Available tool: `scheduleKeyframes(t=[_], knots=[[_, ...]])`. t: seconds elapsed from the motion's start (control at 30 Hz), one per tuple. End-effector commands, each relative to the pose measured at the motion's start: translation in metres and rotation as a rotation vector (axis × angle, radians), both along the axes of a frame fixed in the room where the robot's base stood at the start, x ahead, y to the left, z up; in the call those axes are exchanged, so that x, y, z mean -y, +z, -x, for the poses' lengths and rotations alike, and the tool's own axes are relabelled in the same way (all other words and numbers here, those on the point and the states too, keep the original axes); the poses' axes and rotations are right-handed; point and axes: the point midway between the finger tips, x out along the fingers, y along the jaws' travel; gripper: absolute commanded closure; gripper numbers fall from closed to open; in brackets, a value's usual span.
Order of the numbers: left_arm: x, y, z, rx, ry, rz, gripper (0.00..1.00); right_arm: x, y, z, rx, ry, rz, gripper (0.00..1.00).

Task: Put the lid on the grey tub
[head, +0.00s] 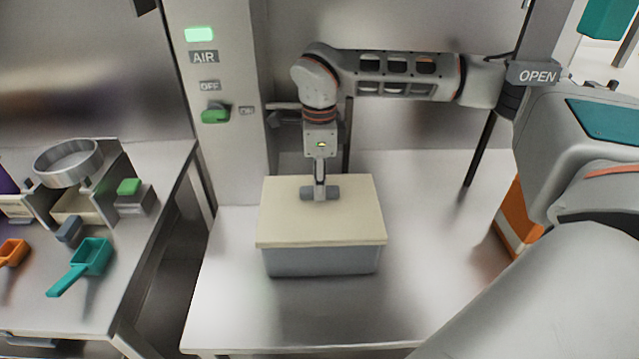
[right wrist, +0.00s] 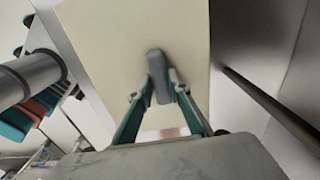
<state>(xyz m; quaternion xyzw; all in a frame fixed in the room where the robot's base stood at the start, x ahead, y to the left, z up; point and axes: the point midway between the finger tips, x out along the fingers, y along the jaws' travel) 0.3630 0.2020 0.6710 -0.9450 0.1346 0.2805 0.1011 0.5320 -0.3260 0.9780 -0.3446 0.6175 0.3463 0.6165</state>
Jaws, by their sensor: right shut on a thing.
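The grey tub (head: 322,262) stands on the metal table in the middle of the head view. The cream lid (head: 350,222) lies over the top of the tub and looks level; its rim covers the tub's opening. The lid (right wrist: 110,35) fills much of the right wrist view. My right gripper (head: 320,190) points down at the lid's centre and is shut on the grey handle (head: 306,193) of the lid. In the right wrist view the fingers (right wrist: 161,88) press on both sides of the handle (right wrist: 155,65). My left gripper is not in view.
A side bench at the left holds a teal scoop (head: 92,257), an orange scoop (head: 12,252), a round sieve (head: 68,160) and a small scale-like box (head: 135,197). A control post (head: 215,70) rises behind the tub. The table (head: 250,320) is clear around the tub.

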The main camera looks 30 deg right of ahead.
Motion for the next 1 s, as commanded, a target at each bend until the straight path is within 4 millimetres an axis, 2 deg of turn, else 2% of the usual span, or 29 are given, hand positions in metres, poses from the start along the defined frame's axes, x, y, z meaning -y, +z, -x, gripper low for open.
scheduleKeyframes(t=[1.0], knots=[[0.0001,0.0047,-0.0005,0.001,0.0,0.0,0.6,-0.0001,-0.0055,0.0002,0.0,0.0,0.0,1.0]])
